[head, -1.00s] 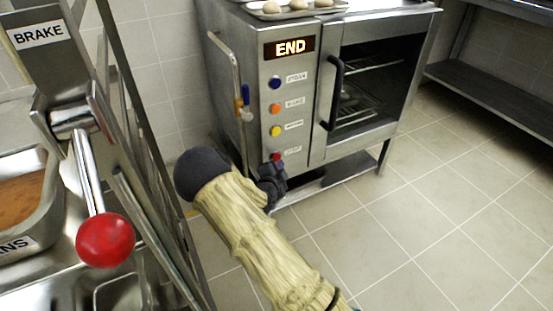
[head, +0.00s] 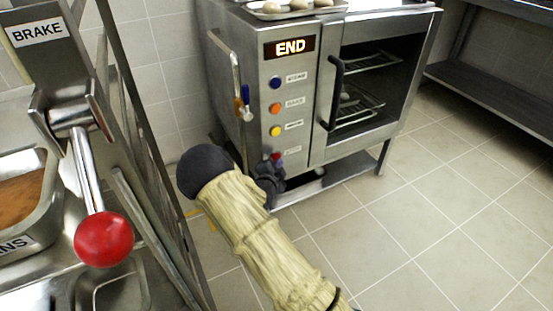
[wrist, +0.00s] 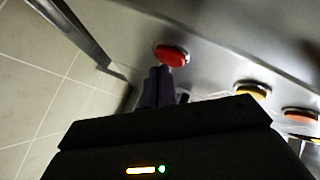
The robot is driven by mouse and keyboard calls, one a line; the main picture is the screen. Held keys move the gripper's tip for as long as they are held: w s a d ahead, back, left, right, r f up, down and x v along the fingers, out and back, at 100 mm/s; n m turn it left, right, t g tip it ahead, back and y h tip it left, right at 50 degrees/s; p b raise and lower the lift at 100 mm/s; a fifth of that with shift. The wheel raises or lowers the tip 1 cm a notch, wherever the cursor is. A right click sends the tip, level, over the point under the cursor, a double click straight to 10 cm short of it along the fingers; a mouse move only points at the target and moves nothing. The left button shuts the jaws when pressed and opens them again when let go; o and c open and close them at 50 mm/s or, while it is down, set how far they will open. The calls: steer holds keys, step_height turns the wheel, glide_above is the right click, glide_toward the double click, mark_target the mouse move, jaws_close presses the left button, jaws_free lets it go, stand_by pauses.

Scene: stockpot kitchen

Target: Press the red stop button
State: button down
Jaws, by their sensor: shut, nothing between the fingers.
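The red stop button (wrist: 172,55) is the lowest in a column of buttons on the steel oven's front panel. The fingers are together and empty.
Above the red button sit a yellow button (head: 275,131), an orange button (head: 274,109) and a blue button (head: 275,82). The display (head: 289,47) reads END. A brake lever with a red knob (head: 103,239) stands at left. Floor at right is clear.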

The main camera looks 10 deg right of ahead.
steer(key=shift+w+a, duration=0.15)
steer(key=shift+w, duration=0.25)
stand_by(0.5)
steer(key=shift+s, duration=0.15)
steer(key=shift+s+d, duration=0.25)
steer(key=shift+s, duration=0.45)
steer(key=s, duration=0.1)
steer(key=s+d, duration=0.1)
steer(key=s, duration=0.2)
steer(key=shift+s+d, duration=0.3)
steer(key=shift+s, duration=0.05)
stand_by(0.9)
